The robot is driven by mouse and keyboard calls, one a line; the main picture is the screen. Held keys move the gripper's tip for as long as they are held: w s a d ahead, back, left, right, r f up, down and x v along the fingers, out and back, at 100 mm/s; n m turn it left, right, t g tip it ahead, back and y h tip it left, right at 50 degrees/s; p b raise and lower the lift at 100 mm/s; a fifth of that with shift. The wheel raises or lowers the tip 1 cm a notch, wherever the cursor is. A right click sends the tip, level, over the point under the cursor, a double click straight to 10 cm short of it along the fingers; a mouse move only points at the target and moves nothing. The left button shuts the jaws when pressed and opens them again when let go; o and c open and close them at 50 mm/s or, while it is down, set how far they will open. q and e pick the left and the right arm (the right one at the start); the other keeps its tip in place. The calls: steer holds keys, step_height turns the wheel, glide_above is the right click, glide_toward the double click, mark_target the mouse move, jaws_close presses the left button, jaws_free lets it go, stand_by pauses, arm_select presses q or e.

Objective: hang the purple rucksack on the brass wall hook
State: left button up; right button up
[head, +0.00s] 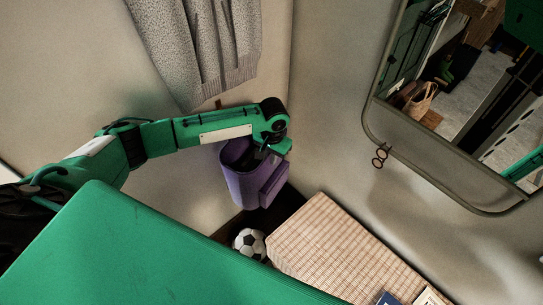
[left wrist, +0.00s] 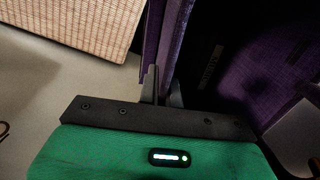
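The purple rucksack (head: 245,185) hangs upright below my left gripper (head: 274,152) in the head view, near the corner of the walls. In the left wrist view, the fingers (left wrist: 162,92) are closed on a purple edge of the rucksack (left wrist: 175,35); its dark open inside shows on the right. A small brass double hook (head: 380,157) is on the right wall, just below the mirror's frame, well to the right of the rucksack and apart from it. My right gripper is not in view.
A woven wicker box (head: 325,245) stands below, with a football (head: 249,243) beside it. A grey knitted jumper (head: 205,50) hangs on the left wall above my arm. Wall between rucksack and hook is bare.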

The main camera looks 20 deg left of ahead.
arm_select(q)
steer(key=o, duration=0.5)
steer(key=shift+r, duration=0.1)
